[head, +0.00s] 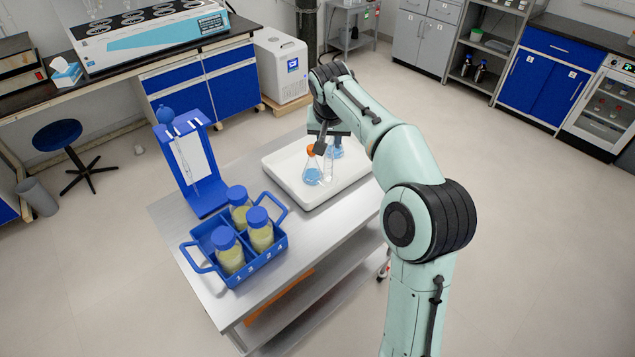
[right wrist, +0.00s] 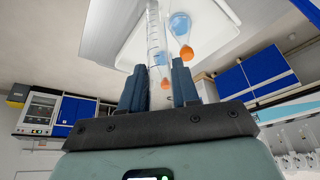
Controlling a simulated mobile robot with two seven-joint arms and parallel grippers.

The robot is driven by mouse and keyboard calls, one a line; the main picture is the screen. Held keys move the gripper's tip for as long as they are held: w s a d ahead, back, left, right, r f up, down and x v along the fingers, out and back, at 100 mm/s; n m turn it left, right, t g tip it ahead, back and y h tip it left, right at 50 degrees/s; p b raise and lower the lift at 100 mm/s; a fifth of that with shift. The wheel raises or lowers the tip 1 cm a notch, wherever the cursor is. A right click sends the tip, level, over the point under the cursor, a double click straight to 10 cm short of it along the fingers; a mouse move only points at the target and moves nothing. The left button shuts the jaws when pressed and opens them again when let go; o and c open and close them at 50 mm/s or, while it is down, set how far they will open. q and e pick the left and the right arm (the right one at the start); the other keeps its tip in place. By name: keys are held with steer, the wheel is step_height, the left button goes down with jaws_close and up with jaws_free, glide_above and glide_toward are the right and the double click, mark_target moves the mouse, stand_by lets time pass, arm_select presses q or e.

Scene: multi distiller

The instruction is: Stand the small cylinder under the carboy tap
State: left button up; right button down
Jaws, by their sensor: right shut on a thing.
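My right gripper (head: 326,146) is over the white tray (head: 352,184) on the steel cart. It is shut on the small cylinder, a clear graduated tube (head: 328,169), upright below the fingers in the head view. In the right wrist view the cylinder (right wrist: 154,38) runs out from between the two dark fingers (right wrist: 160,85). I cannot tell whether its base touches the tray. No carboy or tap shows clearly in either view. My left gripper is not in view.
An orange-stoppered flask with blue liquid (head: 312,176) stands close beside the cylinder. Another blue-filled vessel is partly hidden behind the gripper. A blue crate (head: 262,263) with yellowish bottles and a blue stand (head: 207,196) occupy the cart's left. The tray's right side is free.

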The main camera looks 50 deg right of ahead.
mark_target(327, 175)
step_height(327, 175, down, 8)
steer(key=shift+f+b, duration=0.2)
steer(key=shift+b, duration=0.45)
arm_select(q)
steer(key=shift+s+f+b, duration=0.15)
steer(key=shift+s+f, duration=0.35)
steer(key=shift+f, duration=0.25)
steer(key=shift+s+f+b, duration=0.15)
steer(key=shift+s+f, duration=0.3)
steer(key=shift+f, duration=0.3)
arm_select(e)
steer(key=shift+w+f, duration=0.1)
steer(key=shift+f, duration=2.5)
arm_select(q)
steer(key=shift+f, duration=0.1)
arm_select(e)
steer(key=shift+f, duration=0.15)
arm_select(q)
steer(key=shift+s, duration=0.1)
arm_select(e)
steer(key=c, duration=0.8)
jaws_free()
